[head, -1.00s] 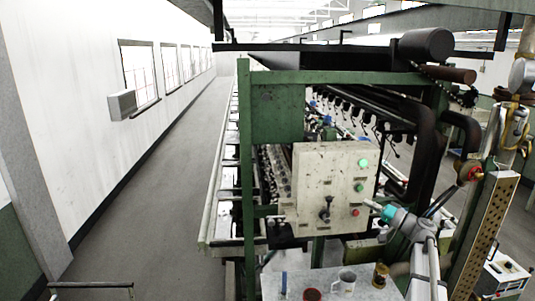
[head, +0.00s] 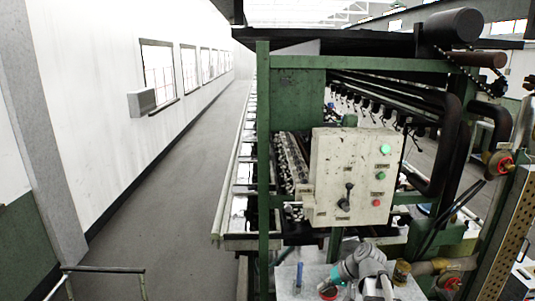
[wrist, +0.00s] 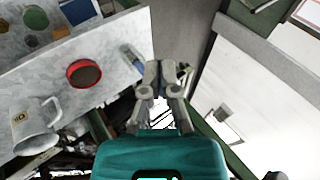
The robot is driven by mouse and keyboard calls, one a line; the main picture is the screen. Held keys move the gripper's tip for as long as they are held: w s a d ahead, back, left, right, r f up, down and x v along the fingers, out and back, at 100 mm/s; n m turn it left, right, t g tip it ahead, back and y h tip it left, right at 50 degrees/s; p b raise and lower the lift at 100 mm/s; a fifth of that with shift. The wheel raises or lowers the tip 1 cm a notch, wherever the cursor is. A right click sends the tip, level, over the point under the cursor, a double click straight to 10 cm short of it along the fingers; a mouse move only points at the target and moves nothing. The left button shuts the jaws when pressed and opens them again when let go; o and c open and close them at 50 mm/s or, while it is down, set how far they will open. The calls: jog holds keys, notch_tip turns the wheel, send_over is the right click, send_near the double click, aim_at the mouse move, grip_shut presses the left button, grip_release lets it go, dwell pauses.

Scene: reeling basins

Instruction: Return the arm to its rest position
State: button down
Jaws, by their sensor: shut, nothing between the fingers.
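My gripper (wrist: 160,68) has grey fingers that are closed together with nothing between them in the wrist view. In the head view my teal and grey arm end (head: 348,268) is low in front of the machine, over the small grey table (head: 283,284). The fingertips are hard to make out there. In the wrist view the table edge, with a red round container (wrist: 84,73) and a white mug (wrist: 36,128), lies to the left of the fingers. A blue item (wrist: 132,58) is close to the left of the fingertips.
The green reeling machine (head: 263,150) with a control box (head: 352,175) stands behind the arm. A brass-coloured jar (head: 401,273) is on the table to its right. Pipes and a perforated post (head: 500,240) stand at right. The aisle floor (head: 165,190) at left is clear.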

jog(key=s+f+g+h+b, duration=0.2)
jog(key=s+f+h+b, duration=0.2)
jog(key=s+f+h, duration=0.3)
jog(key=shift+s+a+f, duration=0.2)
jog(key=shift+s+f, duration=0.7)
jog(key=shift+s, duration=0.85)
